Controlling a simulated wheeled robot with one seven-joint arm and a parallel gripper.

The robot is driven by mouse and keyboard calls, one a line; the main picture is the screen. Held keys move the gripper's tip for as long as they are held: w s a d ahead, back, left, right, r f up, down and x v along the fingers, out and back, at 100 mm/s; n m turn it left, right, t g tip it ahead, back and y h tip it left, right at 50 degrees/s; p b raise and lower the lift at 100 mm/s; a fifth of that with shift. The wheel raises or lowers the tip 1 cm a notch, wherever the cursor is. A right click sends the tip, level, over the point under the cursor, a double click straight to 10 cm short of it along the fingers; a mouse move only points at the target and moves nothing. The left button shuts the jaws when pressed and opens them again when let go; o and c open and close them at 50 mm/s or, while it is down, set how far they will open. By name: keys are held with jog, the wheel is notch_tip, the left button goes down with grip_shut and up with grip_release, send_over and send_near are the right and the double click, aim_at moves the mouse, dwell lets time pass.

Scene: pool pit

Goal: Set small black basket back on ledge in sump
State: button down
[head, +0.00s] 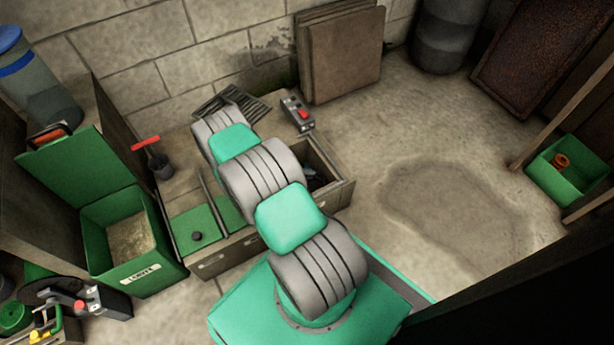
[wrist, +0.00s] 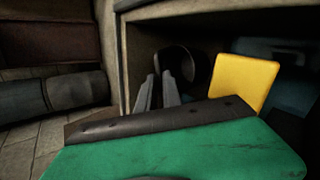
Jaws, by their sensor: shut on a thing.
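The small black basket (wrist: 187,62) appears as a dark rounded shape in the wrist view, just beyond and right of my fingertips, inside a shadowed opening. My gripper (wrist: 158,84) shows as two grey fingers close together, shut on what looks like this basket; the contact itself is too dark to make out. A green panel with a dark strip hides the finger bases. In the head view my arm covers the gripper and the basket. The sump (head: 338,182) is the open-topped box right of my arm; its ledge cannot be made out.
A yellow block (wrist: 243,73) stands right of the basket. Green lids (head: 196,232) lie left of my arm. A green bin (head: 126,236) stands further left. The floor at right (head: 452,206) is clear, with a damp patch.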

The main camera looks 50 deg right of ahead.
jog(key=c, duration=1.5)
grip_release()
jog(key=w+a+r+t+y+p, duration=0.1)
jog(key=w+a+r+y, duration=0.15)
jog(key=a+r, duration=0.6)
jog(key=w+a+r+m+t+y+p, duration=0.1)
jog(key=w+a+r+p, duration=0.3)
jog(key=r, duration=0.7)
jog(key=w+a+r+t+y+b, duration=0.1)
jog(key=w+a+r+t+y, duration=0.1)
jog(key=a+r, duration=0.65)
jog(key=s+a+r+y, duration=0.1)
jog(key=s+a+r, duration=0.3)
jog(key=s+a+r+n+t+y, duration=0.1)
jog(key=s+a+r+y, duration=0.1)
jog(key=s+a+r, duration=0.2)
jog(key=s+a+r+t+y, duration=0.1)
jog(key=s+a+r, duration=0.3)
jog(key=s, duration=0.1)
jog(key=shift+s+r+n+y, duration=0.25)
jog(key=shift+s+r+n, duration=0.05)
jog(key=shift+r, duration=0.1)
